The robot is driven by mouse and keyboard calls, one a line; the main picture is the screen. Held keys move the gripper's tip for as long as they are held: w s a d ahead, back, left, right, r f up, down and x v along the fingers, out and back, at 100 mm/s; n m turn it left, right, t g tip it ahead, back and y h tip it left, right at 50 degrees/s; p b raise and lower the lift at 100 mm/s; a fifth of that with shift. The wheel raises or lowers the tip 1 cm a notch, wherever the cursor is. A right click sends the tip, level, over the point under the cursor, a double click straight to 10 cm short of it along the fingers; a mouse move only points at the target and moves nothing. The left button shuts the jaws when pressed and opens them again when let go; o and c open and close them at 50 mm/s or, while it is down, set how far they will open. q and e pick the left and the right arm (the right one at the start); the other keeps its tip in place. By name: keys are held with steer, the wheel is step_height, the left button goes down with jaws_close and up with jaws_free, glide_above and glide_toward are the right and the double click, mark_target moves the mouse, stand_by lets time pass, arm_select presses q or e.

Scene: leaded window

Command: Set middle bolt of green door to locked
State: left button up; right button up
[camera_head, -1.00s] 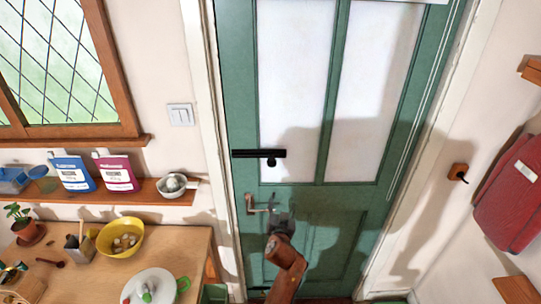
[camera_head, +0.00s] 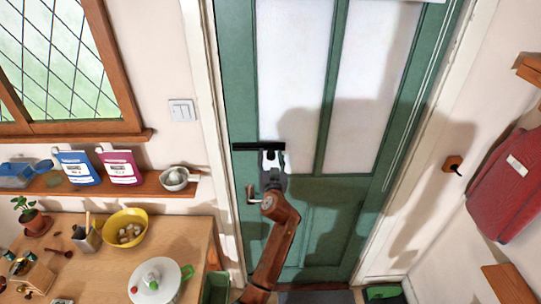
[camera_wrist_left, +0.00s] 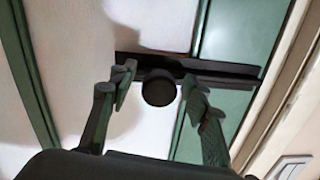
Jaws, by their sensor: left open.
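The green door (camera_head: 345,225) has frosted panes and fills the middle of the head view. Its middle bolt (camera_head: 246,147) is a black horizontal bar near the door's left edge. In the left wrist view the bolt bar (camera_wrist_left: 225,68) crosses the upper part, with a round dark knob (camera_wrist_left: 159,91). My left gripper (camera_head: 272,158) is at the bolt and hides its knob in the head view. Its fingers are open, one on each side of the knob. I cannot tell whether they touch it. My right gripper is not in view.
A lever handle (camera_head: 252,196) sits on the door just below the left gripper. A wooden shelf (camera_head: 150,188) with packets and a wooden table (camera_head: 95,270) with a yellow bowl (camera_head: 125,219) stand left. A red bag (camera_head: 508,190) hangs at right.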

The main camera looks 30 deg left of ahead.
arm_select(q)
steer(key=shift+c, duration=0.4)
jaws_close()
stand_by(0.4)
